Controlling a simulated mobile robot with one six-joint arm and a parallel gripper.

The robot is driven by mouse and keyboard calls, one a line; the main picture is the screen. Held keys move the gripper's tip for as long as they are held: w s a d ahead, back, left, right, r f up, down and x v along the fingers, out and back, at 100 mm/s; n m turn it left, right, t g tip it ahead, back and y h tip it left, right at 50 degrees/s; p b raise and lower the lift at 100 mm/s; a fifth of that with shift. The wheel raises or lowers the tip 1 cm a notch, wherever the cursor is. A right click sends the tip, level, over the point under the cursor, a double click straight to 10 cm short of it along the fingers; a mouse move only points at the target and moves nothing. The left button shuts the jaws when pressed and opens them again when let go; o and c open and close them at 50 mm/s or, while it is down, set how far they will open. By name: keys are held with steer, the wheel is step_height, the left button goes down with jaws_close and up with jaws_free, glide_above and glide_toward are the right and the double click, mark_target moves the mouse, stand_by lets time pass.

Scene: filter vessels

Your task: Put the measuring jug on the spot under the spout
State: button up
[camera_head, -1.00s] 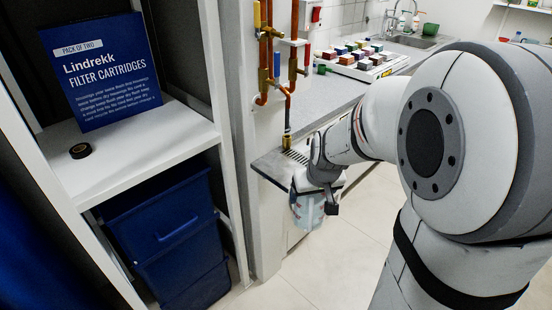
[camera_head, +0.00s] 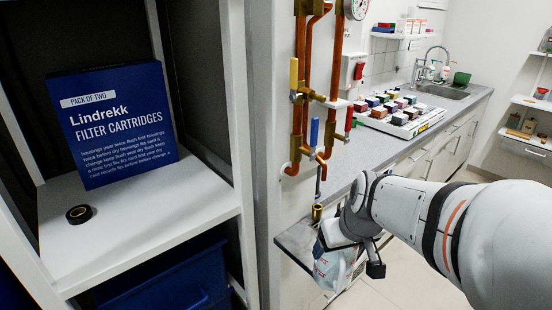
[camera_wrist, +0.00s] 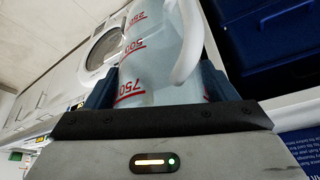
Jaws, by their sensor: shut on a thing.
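The measuring jug (camera_head: 333,268) is pale and translucent, with a handle and red markings. It also fills the upper middle of the wrist view (camera_wrist: 150,62), where its white handle shows. My gripper (camera_wrist: 157,85) is shut on the jug, one dark blue finger on each side. In the head view my gripper (camera_head: 345,240) holds it at the front edge of the small grey ledge (camera_head: 293,240). The brass spout (camera_head: 317,212) hangs from the copper pipes, just behind and above my gripper. The spot under the spout is hidden behind my gripper and the jug.
Copper pipes (camera_head: 300,120) with yellow and blue valve handles rise on the wall above the ledge. A shelf unit with a blue filter cartridge box (camera_head: 115,125) and a black tape roll (camera_head: 79,214) stands left. A tray of coloured blocks (camera_head: 400,120) lies on the counter behind.

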steer(key=w+a+f+p, duration=0.1)
steer(key=w+f+p, duration=0.1)
steer(key=w, duration=0.9)
steer(key=shift+w+a+f, duration=0.2)
steer(key=shift+a+f, duration=0.2)
steer(key=shift+f, duration=0.3)
steer(key=shift+f, duration=0.15)
steer(key=shift+f, duration=0.15)
steer(key=o, duration=1.1)
steer(key=shift+c, duration=0.2)
